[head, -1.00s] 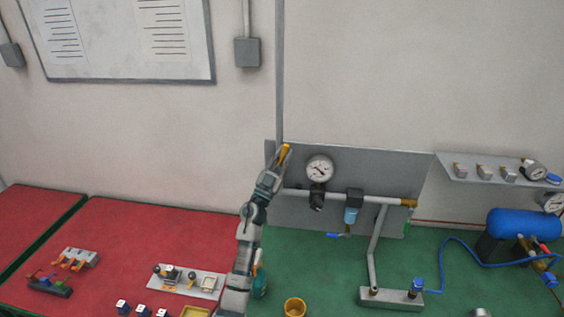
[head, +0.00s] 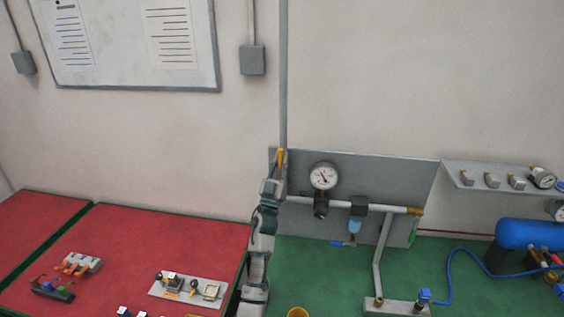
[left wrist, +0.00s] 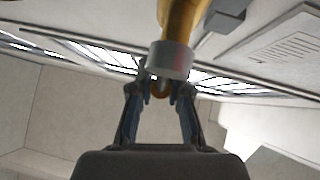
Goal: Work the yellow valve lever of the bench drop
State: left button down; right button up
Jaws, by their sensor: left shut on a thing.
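The yellow valve lever (head: 281,157) stands nearly upright at the foot of the vertical grey pipe (head: 284,75), by the left edge of the grey panel. My left gripper (head: 274,180) reaches up from below and is shut at the lever's lower part. In the left wrist view the yellow body (left wrist: 182,22) ends in a grey collar (left wrist: 168,60), with the two fingers (left wrist: 160,92) on either side of a small tip under it. The gripper hides the valve body in the head view. My right gripper is not in view.
A pressure gauge (head: 323,176) and a blue-bowled filter (head: 356,221) are on the panel (head: 385,170), right of my arm. A blue tank (head: 530,234) and hose lie further right. Small parts sit on the red bench top (head: 150,240).

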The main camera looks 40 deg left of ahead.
pick_arm(q)
jog(key=shift+s+r, duration=0.25)
jog(key=shift+r, duration=0.3)
jog(key=c, duration=1.3)
grip_release()
jog(key=shift+o, duration=1)
jog(key=shift+s+r, duration=0.1)
jog(key=shift+s, duration=0.1)
jog(key=shift+s+d, duration=0.15)
jog(key=shift+f, duration=0.5)
jog(key=v, duration=1.1)
jog(key=shift+s, duration=0.15)
jog(key=shift+f, duration=0.15)
